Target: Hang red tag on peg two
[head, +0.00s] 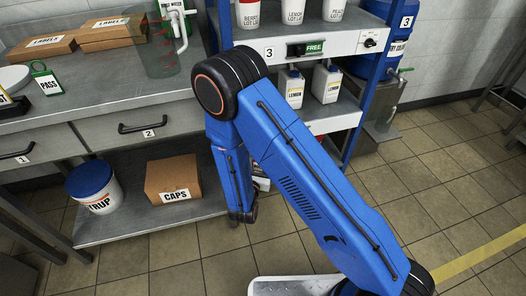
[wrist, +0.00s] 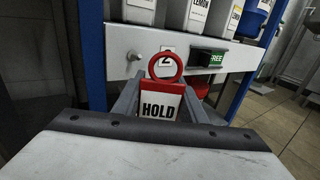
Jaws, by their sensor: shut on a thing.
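The red tag (wrist: 162,106) has a white face reading HOLD and a red ring on top. It is upright in the wrist view, and my gripper (wrist: 160,104) is shut on it, with a grey finger on each side. Peg two (wrist: 133,56) is a short grey stub on the white shelf front, left of the number 2 plate (wrist: 168,49). The ring is right of the peg in the picture, in front of the plate, and is not around the peg. In the head view my arm hides the gripper and the tag.
A green FREE sign (wrist: 208,57) is right of the plate. LEMON bottles (head: 326,83) stand on the shelf below the number 3 rail (head: 340,46). The blue rack post (wrist: 92,50) is left of the peg.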

